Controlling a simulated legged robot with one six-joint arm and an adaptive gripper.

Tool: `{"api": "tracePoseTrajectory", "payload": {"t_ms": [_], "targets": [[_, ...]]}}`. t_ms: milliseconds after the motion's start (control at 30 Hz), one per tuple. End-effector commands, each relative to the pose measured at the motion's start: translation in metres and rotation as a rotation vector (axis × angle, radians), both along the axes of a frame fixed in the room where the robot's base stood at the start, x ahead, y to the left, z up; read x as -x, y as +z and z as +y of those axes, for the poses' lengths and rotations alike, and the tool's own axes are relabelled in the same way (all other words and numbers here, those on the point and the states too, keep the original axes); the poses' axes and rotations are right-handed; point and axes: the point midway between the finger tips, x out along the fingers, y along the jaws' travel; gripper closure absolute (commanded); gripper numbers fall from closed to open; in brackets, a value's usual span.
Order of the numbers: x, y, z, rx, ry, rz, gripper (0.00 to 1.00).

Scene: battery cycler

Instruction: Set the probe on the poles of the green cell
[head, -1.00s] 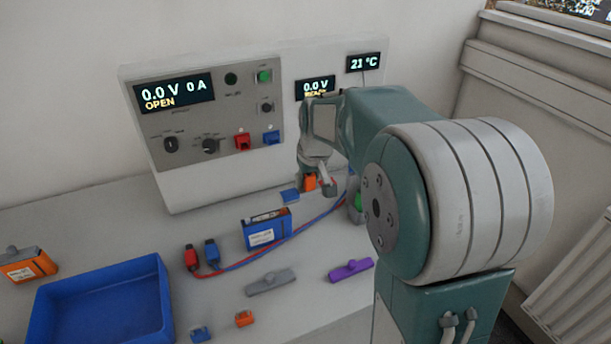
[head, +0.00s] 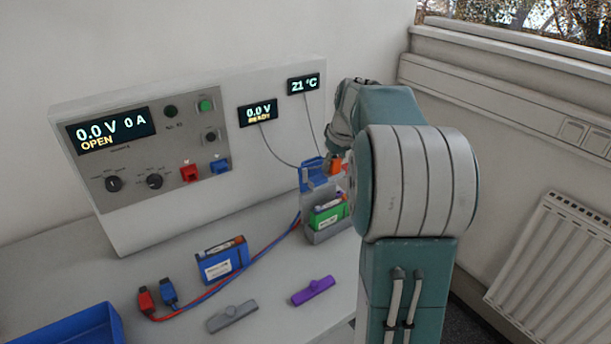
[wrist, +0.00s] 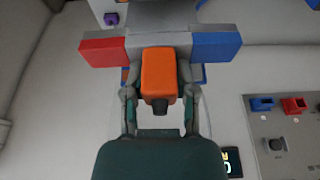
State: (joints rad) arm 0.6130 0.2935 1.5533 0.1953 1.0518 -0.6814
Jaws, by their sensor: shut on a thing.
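My gripper (wrist: 158,85) is shut on the orange handle (wrist: 158,72) of the probe, which has a grey crossbar with a red block (wrist: 103,51) and a blue block (wrist: 217,47) at its ends. In the head view the probe's blue block (head: 312,170) and orange handle (head: 337,166) show above the grey holder at the bench's right. The green cell (head: 328,214) sits in that holder (head: 322,236), below the probe. My arm hides part of the holder. I cannot tell whether the probe touches the cell's poles.
A blue cell (head: 222,261) lies left of the holder. Red and blue leads with plugs (head: 157,296) run across the bench to the holder. A grey clip (head: 233,316), a purple clip (head: 313,290) and a blue tray (head: 70,328) lie nearer. The cycler (head: 150,160) stands behind.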

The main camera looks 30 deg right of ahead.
Motion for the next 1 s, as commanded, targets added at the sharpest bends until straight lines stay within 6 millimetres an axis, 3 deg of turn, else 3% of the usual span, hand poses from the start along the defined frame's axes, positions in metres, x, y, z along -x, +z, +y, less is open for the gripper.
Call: {"api": "tracePoseTrajectory", "payload": {"t_ms": [700,1000], "targets": [[0.0,-0.05,-0.001,0.0,0.0,0.0,1.0],[0.0,-0.055,-0.001,0.001,0.001,-0.001,1.0]]}}
